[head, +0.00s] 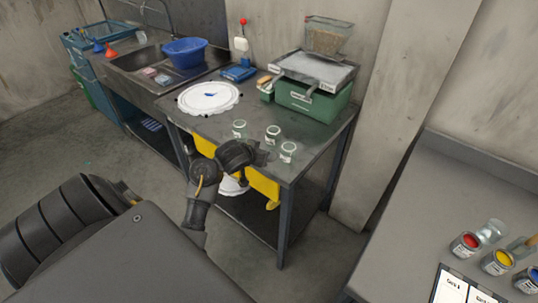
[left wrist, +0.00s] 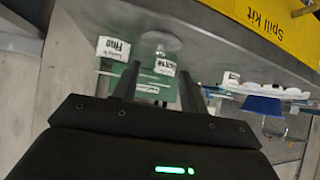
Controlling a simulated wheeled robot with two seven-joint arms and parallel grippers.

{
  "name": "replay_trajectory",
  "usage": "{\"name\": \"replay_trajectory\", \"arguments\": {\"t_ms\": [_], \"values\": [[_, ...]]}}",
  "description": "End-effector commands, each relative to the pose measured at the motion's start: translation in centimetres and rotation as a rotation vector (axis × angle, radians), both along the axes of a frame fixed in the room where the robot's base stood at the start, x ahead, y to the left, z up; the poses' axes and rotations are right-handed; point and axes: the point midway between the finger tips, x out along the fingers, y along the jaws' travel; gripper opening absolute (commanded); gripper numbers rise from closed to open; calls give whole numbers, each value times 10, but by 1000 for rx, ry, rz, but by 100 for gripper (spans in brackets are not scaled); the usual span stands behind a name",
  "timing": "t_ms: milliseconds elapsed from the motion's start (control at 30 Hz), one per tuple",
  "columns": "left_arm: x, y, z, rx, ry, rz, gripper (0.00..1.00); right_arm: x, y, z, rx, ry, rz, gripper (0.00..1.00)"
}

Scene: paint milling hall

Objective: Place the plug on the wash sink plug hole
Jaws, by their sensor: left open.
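The wash sink (head: 128,64) is a grey metal basin with a tap at the back left. I cannot make out its plug hole or a plug. Small pinkish and pale items (head: 150,72) lie on its right-hand part, in front of a blue bowl (head: 187,54). My left gripper (head: 258,153) is at the front edge of the middle bench, far from the sink, beside small labelled glass jars. In the left wrist view its two fingers (left wrist: 158,82) are apart, with a labelled jar (left wrist: 165,67) showing beyond the gap. My right gripper is not in view.
Paint cans (head: 497,263) stand on the right bench. Floor at left is clear.

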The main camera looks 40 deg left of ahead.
Motion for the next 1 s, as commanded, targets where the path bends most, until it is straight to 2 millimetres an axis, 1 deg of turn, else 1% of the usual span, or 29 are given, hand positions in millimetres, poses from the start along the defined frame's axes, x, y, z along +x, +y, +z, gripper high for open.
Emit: {"name": "replay_trajectory", "arguments": {"t_ms": [33,267,333,500,633,767,933,967,1000], "values": [[4,1,-6,1,0,-1,44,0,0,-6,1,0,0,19],[10,2,-7,2,0,-1,44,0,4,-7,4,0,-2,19],[14,3,-12,2,-1,-1,44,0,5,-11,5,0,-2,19],[35,6,-28,1,1,-1,44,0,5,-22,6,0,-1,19],[46,9,-36,1,1,-1,44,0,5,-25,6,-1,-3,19],[50,10,-38,2,1,0,44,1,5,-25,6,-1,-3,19],[50,10,-37,2,1,0,44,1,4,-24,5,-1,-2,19],[50,10,-37,2,1,0,41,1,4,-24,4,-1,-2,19],[50,10,-37,2,1,0,36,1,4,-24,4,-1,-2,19]]}}
